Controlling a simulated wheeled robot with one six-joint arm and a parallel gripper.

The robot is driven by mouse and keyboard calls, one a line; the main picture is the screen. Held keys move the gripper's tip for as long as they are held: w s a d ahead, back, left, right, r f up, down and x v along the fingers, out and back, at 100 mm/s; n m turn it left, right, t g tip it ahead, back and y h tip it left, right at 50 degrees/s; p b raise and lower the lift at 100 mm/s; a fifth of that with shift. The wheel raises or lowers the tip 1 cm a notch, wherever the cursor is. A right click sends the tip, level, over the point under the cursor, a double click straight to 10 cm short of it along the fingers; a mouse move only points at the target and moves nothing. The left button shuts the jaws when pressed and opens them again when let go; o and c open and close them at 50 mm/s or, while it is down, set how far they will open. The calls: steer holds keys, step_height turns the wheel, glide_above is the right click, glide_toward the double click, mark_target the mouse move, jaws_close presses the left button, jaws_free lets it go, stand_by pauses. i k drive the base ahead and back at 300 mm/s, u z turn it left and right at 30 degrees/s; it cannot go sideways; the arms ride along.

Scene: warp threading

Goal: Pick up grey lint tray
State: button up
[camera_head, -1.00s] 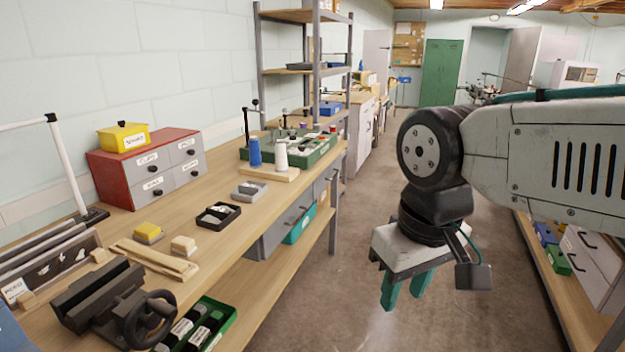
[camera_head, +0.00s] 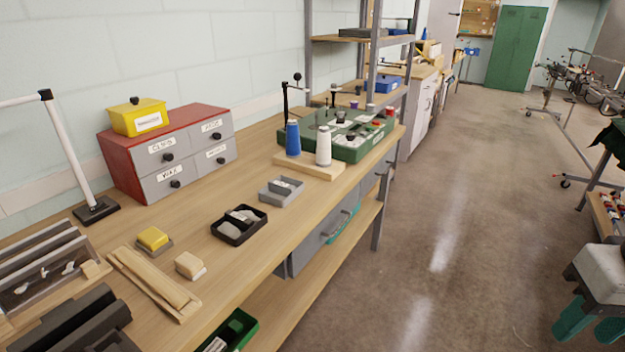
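A small grey tray (camera_head: 270,196) with a grey block-like piece in it sits on the wooden workbench, near its front edge; it looks like the grey lint tray, though I can read no label. My gripper (camera_head: 590,326) shows at the lower right edge, over the floor and well to the right of the bench. Its teal fingers are apart, with nothing seen between them. Part of the gripper and most of my arm are cut off by the picture edge.
A black tray (camera_head: 238,238) with pale pieces lies in front-left of the grey tray. Behind it, a wooden board (camera_head: 305,170) bears blue and white spools. A red drawer cabinet (camera_head: 125,165) stands by the wall. The aisle floor (camera_head: 445,240) right of the bench is clear.

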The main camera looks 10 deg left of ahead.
mark_target(279, 191)
steer(key=u, duration=0.35)
steer(key=i, duration=0.9)
steer(key=u, duration=0.65)
